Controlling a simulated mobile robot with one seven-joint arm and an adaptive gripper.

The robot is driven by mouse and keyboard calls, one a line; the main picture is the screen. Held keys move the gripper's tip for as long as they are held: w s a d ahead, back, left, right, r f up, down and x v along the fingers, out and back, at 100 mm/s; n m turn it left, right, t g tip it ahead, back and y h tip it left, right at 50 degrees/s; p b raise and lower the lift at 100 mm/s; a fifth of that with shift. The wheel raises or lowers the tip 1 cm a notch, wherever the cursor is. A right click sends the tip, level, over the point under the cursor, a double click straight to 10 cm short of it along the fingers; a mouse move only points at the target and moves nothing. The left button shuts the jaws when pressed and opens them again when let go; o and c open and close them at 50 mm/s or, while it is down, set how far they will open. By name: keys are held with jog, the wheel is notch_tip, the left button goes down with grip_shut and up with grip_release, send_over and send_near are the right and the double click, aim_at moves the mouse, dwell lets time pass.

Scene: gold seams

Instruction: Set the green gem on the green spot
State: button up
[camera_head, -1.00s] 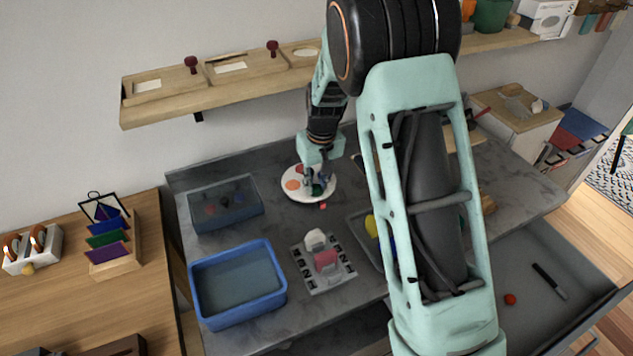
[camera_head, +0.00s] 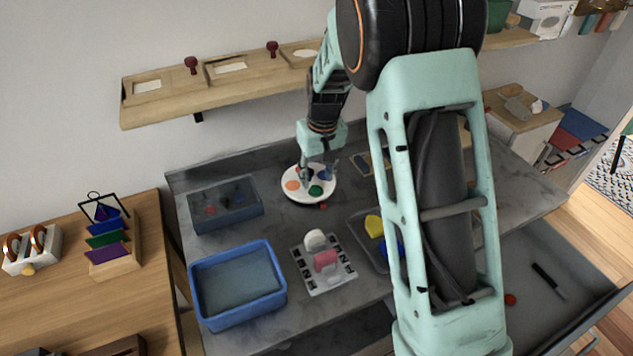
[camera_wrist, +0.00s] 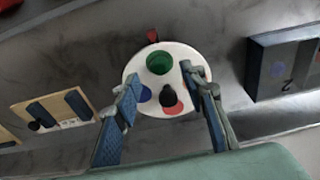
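A round white plate (camera_head: 300,197) with coloured spots lies on the grey counter; it also shows in the wrist view (camera_wrist: 200,62). Its green spot (camera_head: 316,190) is uncovered at the front of the plate, and at the top of the plate in the wrist view (camera_wrist: 160,62). Two shades of green show there; I cannot clearly tell the green gem apart from the spot. My gripper (camera_head: 316,178) is above the plate. In the wrist view its fingers (camera_wrist: 165,100) are wide apart with nothing held between them.
A dark knob (camera_wrist: 168,98) stands on the plate near the red spot. A small red piece (camera_head: 323,206) lies just in front of the plate. A clear bin (camera_head: 256,215) is to the left, a blue tub (camera_head: 283,293) in front of it. A panel (camera_head: 366,162) lies to the right.

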aim_at(319, 196)
jog(key=shift+s+d+r, duration=0.1)
jog(key=shift+s+r, duration=0.05)
jog(key=shift+r, duration=0.9)
jog(key=shift+s+r, duration=0.15)
jog(key=shift+r, duration=0.85)
